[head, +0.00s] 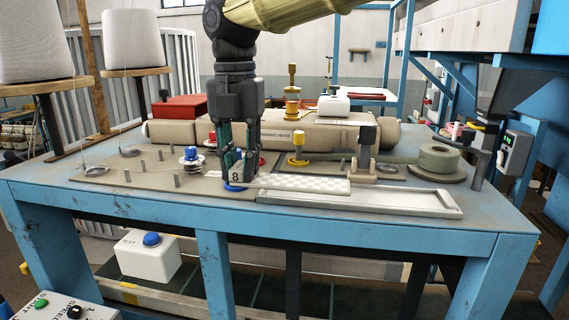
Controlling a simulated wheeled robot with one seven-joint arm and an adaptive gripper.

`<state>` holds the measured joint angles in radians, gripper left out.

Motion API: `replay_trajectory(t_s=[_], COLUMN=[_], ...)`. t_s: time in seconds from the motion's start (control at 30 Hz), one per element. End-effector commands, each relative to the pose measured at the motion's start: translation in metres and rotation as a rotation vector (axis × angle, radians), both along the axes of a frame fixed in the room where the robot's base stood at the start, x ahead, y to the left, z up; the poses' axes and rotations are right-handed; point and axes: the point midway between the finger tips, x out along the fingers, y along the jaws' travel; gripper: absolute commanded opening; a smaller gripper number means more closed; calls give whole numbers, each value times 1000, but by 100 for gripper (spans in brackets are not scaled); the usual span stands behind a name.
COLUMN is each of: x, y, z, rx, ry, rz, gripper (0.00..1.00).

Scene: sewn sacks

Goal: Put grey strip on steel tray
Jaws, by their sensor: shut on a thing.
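The steel tray (405,208) is a long, shallow, pale metal tray along the front right of the blue table. A flat grey-white chequered strip (303,183) lies along the back left of the tray; I cannot tell whether it rests on the tray or behind it. A grey band (402,157) also runs left from a grey roll (439,159) at the right. My gripper (238,172) points down left of the tray, shut on a small pale block marked 8 (236,178). A blue round part (235,187) shows just below the block. The fingers hide part of the block.
A beige sewing head (330,134) lies across the back. A post with a dark top (367,148) and a yellow knob (298,147) stand behind the chequered strip. A blue-topped spool (191,157) and several pegs stand left of my gripper. The table's front edge is clear.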

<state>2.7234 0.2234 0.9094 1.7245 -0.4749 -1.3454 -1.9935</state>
Motion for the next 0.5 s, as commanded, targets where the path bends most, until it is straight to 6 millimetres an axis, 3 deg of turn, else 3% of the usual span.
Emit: replay_trajectory(t_s=[0.3, 0.5], x=[36, 44], y=[-48, -59], z=[-3, -6], rx=[0, 0], ry=[1, 0], rz=[-3, -2], gripper=[4, 4])
